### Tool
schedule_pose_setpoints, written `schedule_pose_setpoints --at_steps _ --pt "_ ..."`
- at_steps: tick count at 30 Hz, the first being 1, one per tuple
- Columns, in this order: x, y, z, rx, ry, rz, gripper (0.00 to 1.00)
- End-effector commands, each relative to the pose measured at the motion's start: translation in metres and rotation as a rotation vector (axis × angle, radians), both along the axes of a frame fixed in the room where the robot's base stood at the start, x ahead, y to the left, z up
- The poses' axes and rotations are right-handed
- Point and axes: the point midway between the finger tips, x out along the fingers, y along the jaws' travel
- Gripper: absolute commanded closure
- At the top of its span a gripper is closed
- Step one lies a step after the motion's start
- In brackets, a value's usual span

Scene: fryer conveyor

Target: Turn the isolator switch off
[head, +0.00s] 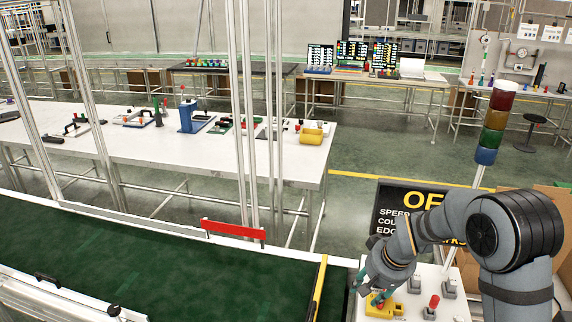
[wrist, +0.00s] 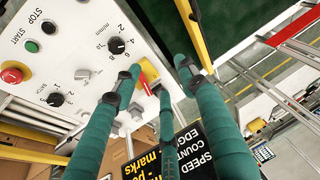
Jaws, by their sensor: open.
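The isolator switch is a yellow block (head: 385,310) with some red on it, on the near left part of the pale control panel in the head view. In the wrist view its yellow body (wrist: 149,71) shows at the panel's edge, partly hidden by my fingers. My gripper (head: 374,287) has teal fingers and points down at the switch. In the wrist view my gripper (wrist: 158,77) is open, with its fingertips spread around the yellow block. I cannot tell whether any finger touches it, nor which way its handle is turned.
The control panel (wrist: 88,30) carries several black knobs, a red stop button (wrist: 14,74) and start and stop buttons. A black sign (head: 390,208) stands behind the panel. The green conveyor belt (head: 150,262) runs to the left, with a yellow edge bar (head: 320,285) near the panel.

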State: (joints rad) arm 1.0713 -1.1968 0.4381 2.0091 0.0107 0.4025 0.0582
Motion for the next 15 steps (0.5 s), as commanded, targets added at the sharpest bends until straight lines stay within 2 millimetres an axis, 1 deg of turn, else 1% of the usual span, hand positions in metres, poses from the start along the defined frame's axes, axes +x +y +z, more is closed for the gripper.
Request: schedule_pose_setpoints --at_steps 4,7,9,11,13,14,15 --pt "0.002 0.009 0.001 0.000 -0.009 0.020 0.58" --pt "0.006 0.028 -0.004 0.001 -0.009 0.056 0.58" --pt "0.013 0.036 -0.012 0.001 -0.008 0.062 0.58" --pt "0.020 0.037 -0.023 -0.001 0.006 0.050 0.58" --pt "0.036 0.034 -0.037 -0.003 0.015 0.021 0.58" --pt "0.047 0.031 -0.041 -0.002 0.010 0.002 0.58" --pt "0.063 0.026 -0.046 -0.004 0.000 -0.019 0.58"
